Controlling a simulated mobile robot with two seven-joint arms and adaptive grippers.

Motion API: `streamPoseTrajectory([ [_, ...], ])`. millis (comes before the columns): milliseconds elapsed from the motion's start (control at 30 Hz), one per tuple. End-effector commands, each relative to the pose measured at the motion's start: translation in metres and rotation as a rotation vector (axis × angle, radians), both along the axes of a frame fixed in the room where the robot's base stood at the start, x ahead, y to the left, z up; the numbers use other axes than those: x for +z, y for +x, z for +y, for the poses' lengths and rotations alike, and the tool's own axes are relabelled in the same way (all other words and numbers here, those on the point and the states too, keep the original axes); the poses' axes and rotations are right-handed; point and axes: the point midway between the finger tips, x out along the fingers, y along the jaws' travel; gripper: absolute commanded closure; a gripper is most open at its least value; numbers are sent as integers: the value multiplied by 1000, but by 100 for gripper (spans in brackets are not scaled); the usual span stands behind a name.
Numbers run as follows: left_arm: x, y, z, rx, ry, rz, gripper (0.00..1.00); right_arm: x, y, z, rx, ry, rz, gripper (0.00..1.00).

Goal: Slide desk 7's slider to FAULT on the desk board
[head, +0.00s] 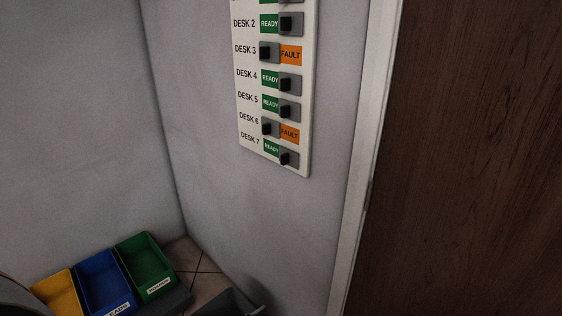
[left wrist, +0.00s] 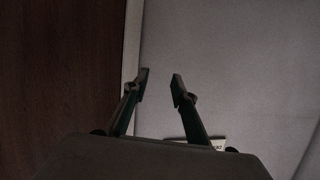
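The white desk board (head: 249,109) hangs on the grey wall in the head view, its top cut off. Desk 7's slider (head: 286,159) is a dark knob in the bottom row, on the right of its track, with the green READY label (head: 271,149) showing. Desks 3 and 6 show orange FAULT with their knobs at the left. My left gripper (left wrist: 160,82) shows in the left wrist view, fingers apart with nothing between them, in front of the wall. A small part of a white plate with lettering (left wrist: 215,144) shows behind its right finger. My right gripper is not in view.
A brown wooden door (head: 470,150) with a pale frame (head: 362,170) stands right of the board. Yellow, blue (head: 101,284) and green (head: 146,264) bins sit at the lower left. A grey container (head: 234,303) is at the bottom. The wall below the board is clear.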

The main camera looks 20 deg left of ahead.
Motion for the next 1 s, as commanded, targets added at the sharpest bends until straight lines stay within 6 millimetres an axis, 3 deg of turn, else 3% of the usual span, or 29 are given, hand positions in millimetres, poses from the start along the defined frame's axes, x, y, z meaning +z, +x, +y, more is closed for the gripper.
streamPoseTrajectory([
  [33,30,36,11,-5,-25,-85,74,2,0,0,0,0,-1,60],
  [200,134,127,46,-38,-148,-340,74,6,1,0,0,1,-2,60],
  [300,196,163,66,-70,-211,-465,74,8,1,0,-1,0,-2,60],
  [433,259,189,86,-109,-273,-580,74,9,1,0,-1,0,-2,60],
  [500,280,196,93,-125,-292,-617,74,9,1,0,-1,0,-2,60],
  [600,297,201,97,-137,-309,-646,74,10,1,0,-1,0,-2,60],
  [767,306,213,94,-139,-314,-654,74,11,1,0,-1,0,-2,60],
  [1000,320,245,80,-139,-314,-652,74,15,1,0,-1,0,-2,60],
])
